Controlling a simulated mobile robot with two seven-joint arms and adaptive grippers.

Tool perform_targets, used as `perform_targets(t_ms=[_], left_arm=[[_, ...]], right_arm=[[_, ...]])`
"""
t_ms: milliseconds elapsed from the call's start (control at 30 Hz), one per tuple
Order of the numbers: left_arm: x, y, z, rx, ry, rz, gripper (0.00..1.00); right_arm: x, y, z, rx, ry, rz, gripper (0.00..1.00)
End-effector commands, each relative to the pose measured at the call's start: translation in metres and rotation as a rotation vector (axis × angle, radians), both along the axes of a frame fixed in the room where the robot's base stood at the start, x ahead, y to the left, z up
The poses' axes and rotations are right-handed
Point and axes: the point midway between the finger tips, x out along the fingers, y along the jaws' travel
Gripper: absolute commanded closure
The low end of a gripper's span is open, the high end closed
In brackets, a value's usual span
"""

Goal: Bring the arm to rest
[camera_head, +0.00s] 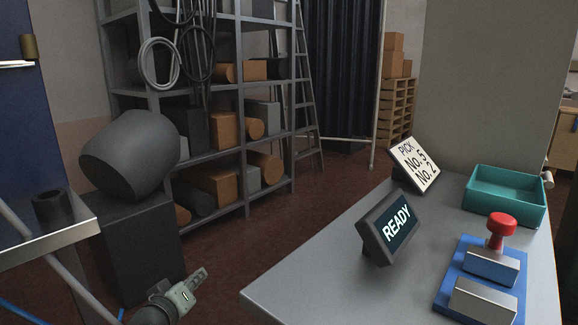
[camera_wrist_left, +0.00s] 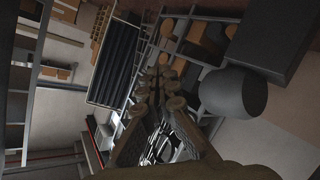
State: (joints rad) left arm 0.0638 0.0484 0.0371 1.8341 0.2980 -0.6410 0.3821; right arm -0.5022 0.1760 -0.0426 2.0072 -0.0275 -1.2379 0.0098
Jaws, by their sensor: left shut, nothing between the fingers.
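My left gripper (camera_head: 197,277) shows low in the head view, left of the grey table's near corner. It is shut and empty, in free air over the brown floor, apart from the table. In the left wrist view the gripper's fingers (camera_wrist_left: 165,88) fill the lower middle, with nothing between them. My right gripper is not in either view.
The grey table (camera_head: 330,270) holds a READY display (camera_head: 390,229), a PICK sign (camera_head: 413,164), a teal tray (camera_head: 505,197) and a blue fixture with a red knob (camera_head: 501,226). A dark box (camera_head: 140,250) bears a grey rounded object (camera_head: 130,155). Shelves (camera_head: 245,120) stand behind.

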Motion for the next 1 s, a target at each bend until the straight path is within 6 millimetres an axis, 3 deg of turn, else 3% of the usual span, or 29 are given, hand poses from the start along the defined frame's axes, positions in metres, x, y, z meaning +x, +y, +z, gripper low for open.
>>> perform_targets(t_ms=[33,200,400,500,633,767,1000], left_arm=[[-0.024,0.002,-0.036,0.072,0.085,-0.020,1.00],[-0.111,0.012,-0.134,0.301,0.363,-0.109,1.00],[-0.231,0.033,-0.216,0.537,0.677,-0.243,1.00],[-0.282,0.044,-0.238,0.624,0.800,-0.303,1.00],[-0.326,0.053,-0.253,0.693,0.904,-0.360,1.00],[-0.343,0.057,-0.257,0.719,0.944,-0.382,1.00],[-0.344,0.057,-0.257,0.720,0.948,-0.384,1.00]], right_arm=[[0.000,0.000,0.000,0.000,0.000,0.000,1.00],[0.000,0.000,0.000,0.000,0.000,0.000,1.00],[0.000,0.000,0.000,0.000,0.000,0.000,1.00],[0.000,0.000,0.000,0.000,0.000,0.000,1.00],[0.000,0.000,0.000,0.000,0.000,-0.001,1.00],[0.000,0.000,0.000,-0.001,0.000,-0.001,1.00],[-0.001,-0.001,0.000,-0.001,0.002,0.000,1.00]])
